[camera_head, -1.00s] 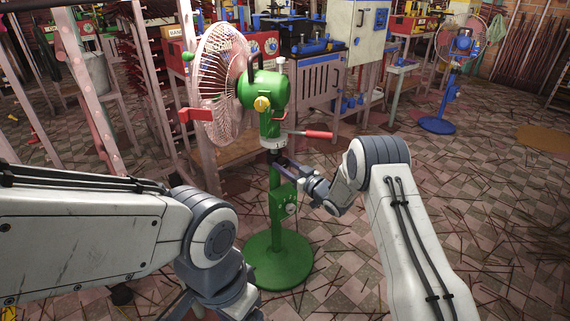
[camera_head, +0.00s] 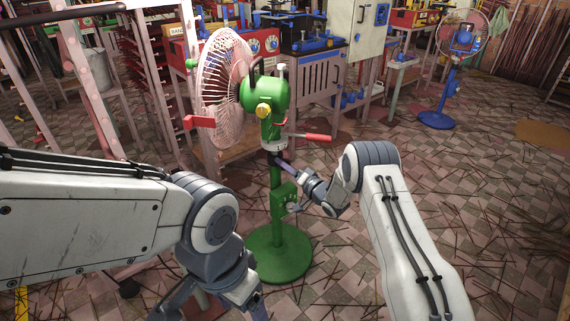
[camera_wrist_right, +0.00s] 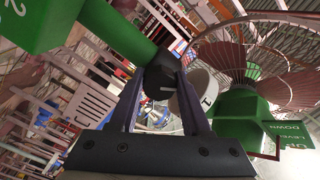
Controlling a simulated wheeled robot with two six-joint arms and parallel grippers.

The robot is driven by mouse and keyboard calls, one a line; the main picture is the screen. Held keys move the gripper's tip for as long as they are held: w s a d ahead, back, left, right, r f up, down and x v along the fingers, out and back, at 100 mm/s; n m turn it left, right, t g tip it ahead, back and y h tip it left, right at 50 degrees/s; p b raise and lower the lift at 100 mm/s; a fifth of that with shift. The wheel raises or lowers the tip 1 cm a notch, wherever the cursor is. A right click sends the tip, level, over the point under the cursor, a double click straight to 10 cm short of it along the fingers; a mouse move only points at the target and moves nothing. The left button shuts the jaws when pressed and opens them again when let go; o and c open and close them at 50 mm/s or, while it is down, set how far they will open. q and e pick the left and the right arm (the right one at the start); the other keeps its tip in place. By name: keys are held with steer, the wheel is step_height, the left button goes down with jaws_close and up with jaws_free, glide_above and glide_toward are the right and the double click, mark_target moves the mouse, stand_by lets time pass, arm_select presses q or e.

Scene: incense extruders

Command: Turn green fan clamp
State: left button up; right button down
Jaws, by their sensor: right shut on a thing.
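The green fan (camera_head: 264,92) stands upright on a round green base (camera_head: 280,258), its pinkish cage facing left. A red-handled lever (camera_head: 312,137) sticks out to the right below the head. Under the white collar (camera_head: 275,148), the pole carries a dark clamp part, which shows in the right wrist view (camera_wrist_right: 160,74). My right gripper (camera_head: 276,159) reaches in from the right and is shut on this clamp; its fingers lie on either side of it in the wrist view. My left arm hangs at lower left; its fingers do not show clearly.
A lower green box with a knob (camera_head: 285,200) sits on the pole below my right gripper. A blue fan (camera_head: 437,119) stands at the back right. Cabinets and a worktable (camera_head: 312,80) stand behind. Thin sticks litter the open tiled floor (camera_head: 500,220) at right.

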steer(key=m+p, duration=0.1)
steer(key=m, duration=0.2)
steer(key=shift+m, duration=0.3)
steer(key=shift+m+p, duration=0.35)
steer(key=shift+m, duration=1.05)
steer(key=shift+c, duration=1.8)
jaws_free()
steer(key=shift+s+d+r, duration=0.1)
steer(key=p+v, duration=0.2)
steer(key=v, duration=0.8)
steer(key=shift+s+p, duration=0.15)
steer(key=shift+p, duration=0.2)
